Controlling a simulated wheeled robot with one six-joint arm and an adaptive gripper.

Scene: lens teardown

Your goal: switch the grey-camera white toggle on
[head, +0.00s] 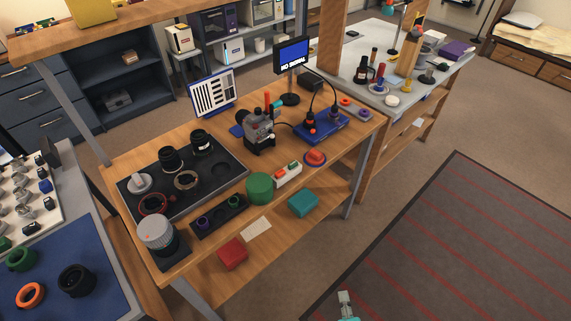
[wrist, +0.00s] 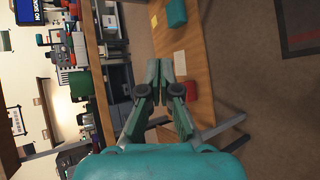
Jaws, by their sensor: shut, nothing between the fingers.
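The grey camera (head: 260,134) stands on the wooden workbench, behind the red dome button and left of the blue board. Small pale and red parts show on it, but I cannot make out the white toggle or its position for certain. My gripper (head: 345,296) is at the bottom edge of the head view, over the floor in front of the bench and well apart from the camera. In the wrist view my gripper (wrist: 160,70) is shut and empty, its fingertips close together.
The blue board (head: 322,127) with cabled knobs and a monitor reading NO SIGNAL (head: 292,55) stand near the camera. A green cylinder (head: 260,188), a white switch box (head: 287,175) and a red dome button (head: 315,158) lie in front. Floor before the bench is clear.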

